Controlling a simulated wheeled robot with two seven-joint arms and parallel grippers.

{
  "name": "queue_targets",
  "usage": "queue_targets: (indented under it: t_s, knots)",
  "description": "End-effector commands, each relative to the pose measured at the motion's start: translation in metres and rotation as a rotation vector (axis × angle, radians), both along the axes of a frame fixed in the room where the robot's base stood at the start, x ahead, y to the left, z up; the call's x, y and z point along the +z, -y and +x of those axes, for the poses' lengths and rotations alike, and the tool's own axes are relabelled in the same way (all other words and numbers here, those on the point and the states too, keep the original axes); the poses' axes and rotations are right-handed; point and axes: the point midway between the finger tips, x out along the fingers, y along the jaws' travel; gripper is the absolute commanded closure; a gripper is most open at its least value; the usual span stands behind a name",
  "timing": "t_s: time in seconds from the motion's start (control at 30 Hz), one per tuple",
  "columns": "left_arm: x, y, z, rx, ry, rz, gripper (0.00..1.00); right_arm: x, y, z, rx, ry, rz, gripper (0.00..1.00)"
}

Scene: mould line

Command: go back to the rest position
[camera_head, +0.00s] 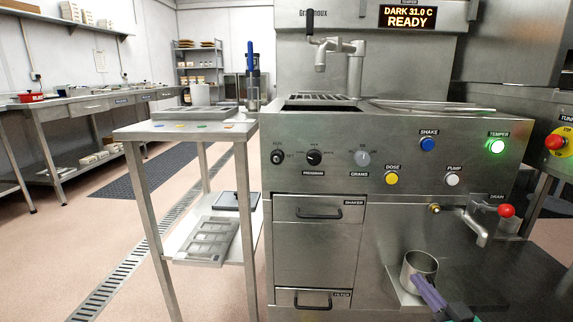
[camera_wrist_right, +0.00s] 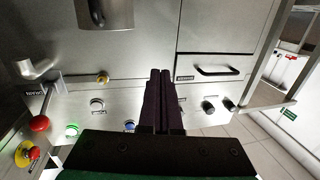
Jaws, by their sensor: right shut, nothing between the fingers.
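My right gripper (camera_head: 430,293) shows at the bottom right of the head view, with purple fingers in front of the machine's lower bay. In the right wrist view its two dark fingers (camera_wrist_right: 158,100) lie side by side, shut, with nothing between them. A metal jug (camera_head: 419,266) stands on a ledge in the bay, just behind the fingertips in the head view; I cannot tell whether they touch. My left gripper is not in view.
The steel machine (camera_head: 315,250) has knobs, buttons and a lit display (camera_head: 408,17) reading READY. A drain tap with a red knob (camera_head: 506,211) juts out near my right arm. A side table (camera_head: 150,131) stands left, with a mould (camera_head: 210,240) on its shelf.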

Motion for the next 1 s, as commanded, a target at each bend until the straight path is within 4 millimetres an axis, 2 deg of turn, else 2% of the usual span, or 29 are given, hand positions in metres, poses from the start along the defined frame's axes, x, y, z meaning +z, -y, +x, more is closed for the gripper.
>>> queue_targets:
  t_s: [0.03, 0.1, 0.2, 0.3, 0.4, 0.57, 0.63, 0.87, 1.0]
  knots:
    - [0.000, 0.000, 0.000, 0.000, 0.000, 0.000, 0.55, -0.039, -0.025, -0.009, 0.034, -0.094, 0.012, 1.00]
    - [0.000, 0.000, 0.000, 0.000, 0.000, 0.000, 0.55, -0.087, -0.062, -0.027, 0.086, -0.216, 0.021, 1.00]
    - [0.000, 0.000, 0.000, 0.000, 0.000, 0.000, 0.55, -0.140, -0.110, -0.058, 0.155, -0.362, 0.033, 1.00]
    - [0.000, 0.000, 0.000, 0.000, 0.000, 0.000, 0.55, -0.176, -0.152, -0.089, 0.217, -0.476, 0.047, 1.00]
    - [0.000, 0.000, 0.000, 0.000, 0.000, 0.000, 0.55, -0.203, -0.189, -0.121, 0.274, -0.573, 0.058, 1.00]
    - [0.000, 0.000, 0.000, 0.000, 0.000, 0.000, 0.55, -0.231, -0.243, -0.171, 0.361, -0.705, 0.080, 1.00]
    - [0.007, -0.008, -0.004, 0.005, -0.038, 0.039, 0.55, -0.223, -0.235, -0.175, 0.343, -0.746, 0.046, 1.00]
    - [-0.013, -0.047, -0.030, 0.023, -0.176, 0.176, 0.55, -0.243, -0.195, -0.199, 0.271, -0.902, -0.055, 1.00]
    - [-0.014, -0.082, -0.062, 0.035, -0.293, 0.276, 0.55, -0.244, -0.160, -0.232, 0.218, -1.030, -0.124, 1.00]
